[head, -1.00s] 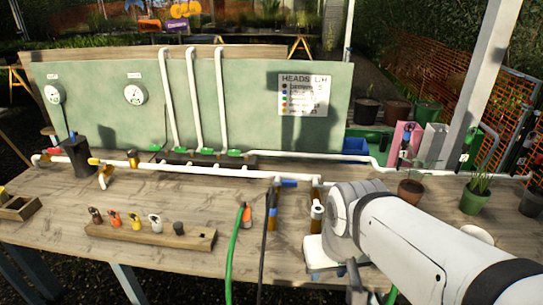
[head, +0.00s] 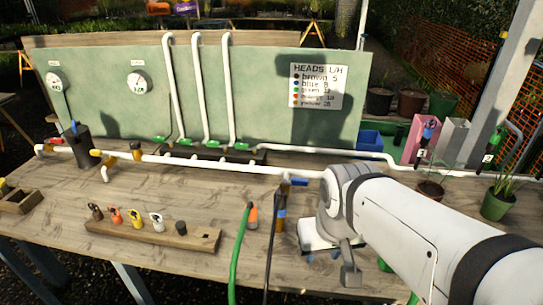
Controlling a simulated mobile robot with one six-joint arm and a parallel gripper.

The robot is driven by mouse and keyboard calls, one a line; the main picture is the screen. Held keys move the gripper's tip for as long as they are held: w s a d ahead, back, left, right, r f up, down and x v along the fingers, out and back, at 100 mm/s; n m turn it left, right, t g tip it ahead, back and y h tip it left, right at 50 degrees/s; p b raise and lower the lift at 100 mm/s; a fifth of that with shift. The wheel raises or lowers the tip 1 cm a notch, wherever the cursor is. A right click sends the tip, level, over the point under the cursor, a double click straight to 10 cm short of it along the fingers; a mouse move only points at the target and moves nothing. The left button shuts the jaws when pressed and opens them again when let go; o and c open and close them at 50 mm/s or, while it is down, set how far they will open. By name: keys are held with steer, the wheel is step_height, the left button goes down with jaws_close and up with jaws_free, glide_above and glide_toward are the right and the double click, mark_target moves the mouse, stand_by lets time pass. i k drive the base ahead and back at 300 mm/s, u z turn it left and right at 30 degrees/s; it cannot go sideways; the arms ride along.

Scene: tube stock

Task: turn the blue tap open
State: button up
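A blue piece (head: 297,182) sits on the white pipe near the middle of the bench, just left of my arm. I cannot tell for certain which is the blue tap. My arm reaches in from the lower right. My gripper (head: 346,264) is at its end, low over the bench's front right, right of and nearer than the middle blue piece. It appears apart from both blue parts. Its fingers are not clearly visible, partly hidden by the arm.
A wooden block (head: 150,236) holds several coloured heads at the front left. A green hose (head: 238,255) and a dark hose (head: 270,250) rise over the front edge. A green backboard (head: 100,90) with gauges stands behind. Potted plants and a pink post (head: 420,140) are right.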

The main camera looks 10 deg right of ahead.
mark_target(294, 182)
steer(key=u, duration=0.1)
steer(key=k, duration=0.5)
steer(key=z, duration=1.15)
steer(key=k, duration=1)
steer(key=u, duration=0.95)
steer(key=i, duration=1.65)
steer(key=u, duration=0.1)
